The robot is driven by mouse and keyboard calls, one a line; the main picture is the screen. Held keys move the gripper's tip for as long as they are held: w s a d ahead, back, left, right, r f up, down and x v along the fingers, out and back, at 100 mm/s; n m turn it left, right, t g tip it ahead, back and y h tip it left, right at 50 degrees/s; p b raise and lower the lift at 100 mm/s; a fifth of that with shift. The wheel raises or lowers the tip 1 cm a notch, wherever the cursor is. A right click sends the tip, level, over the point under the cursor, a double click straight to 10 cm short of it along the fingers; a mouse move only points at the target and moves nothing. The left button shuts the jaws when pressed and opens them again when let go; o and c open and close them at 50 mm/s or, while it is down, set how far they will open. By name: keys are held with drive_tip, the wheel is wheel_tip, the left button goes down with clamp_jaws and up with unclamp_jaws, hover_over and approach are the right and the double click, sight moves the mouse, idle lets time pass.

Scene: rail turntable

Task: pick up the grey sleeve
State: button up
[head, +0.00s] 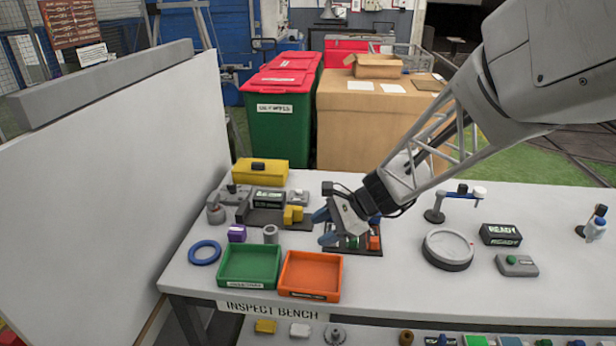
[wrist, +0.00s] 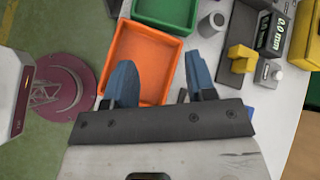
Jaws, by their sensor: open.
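The grey sleeve (head: 270,234) is a small upright grey cylinder on the bench, just behind the green tray. It also shows in the wrist view (wrist: 210,25), near the top, right of the orange tray. My gripper (head: 323,227) is open and empty, with blue fingers, above the bench to the right of the sleeve. In the wrist view, my gripper (wrist: 159,66) has its left finger over the orange tray and its right finger beyond the tray's side. The sleeve lies ahead of the right finger, apart from it.
The green tray (head: 249,284) and orange tray (head: 310,293) stand at the bench front. A purple block (head: 236,232) and blue ring (head: 204,252) lie left of the sleeve. A yellow block (head: 293,215) and gauge (head: 269,198) stand behind. A round turntable (head: 447,248) is farther right.

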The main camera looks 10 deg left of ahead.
sight(273, 230)
drive_tip(key=w+a+f+m+y, duration=0.1)
drive_tip(key=w+a+f+m, duration=0.1)
drive_tip(key=w+f, duration=0.1)
drive_tip(key=w+a+f+m+y, duration=0.1)
drive_tip(key=w+a+f+m, duration=0.1)
drive_tip(key=w+a+f, duration=0.1)
drive_tip(key=w+a+f+m+t+y, duration=0.1)
drive_tip(key=w+a+f+m, duration=0.1)
drive_tip(key=w+a+f, duration=0.1)
drive_tip(key=shift+w+a+m+y, duration=0.3)
drive_tip(key=shift+w+m, duration=0.1)
drive_tip(key=shift+w, duration=0.35)
drive_tip(key=shift+x, duration=1.2)
drive_tip(key=shift+x, duration=2.65)
drive_tip(key=shift+w, duration=0.15)
drive_tip(key=shift+c, duration=0.2)
drive_tip(key=c, duration=0.7)
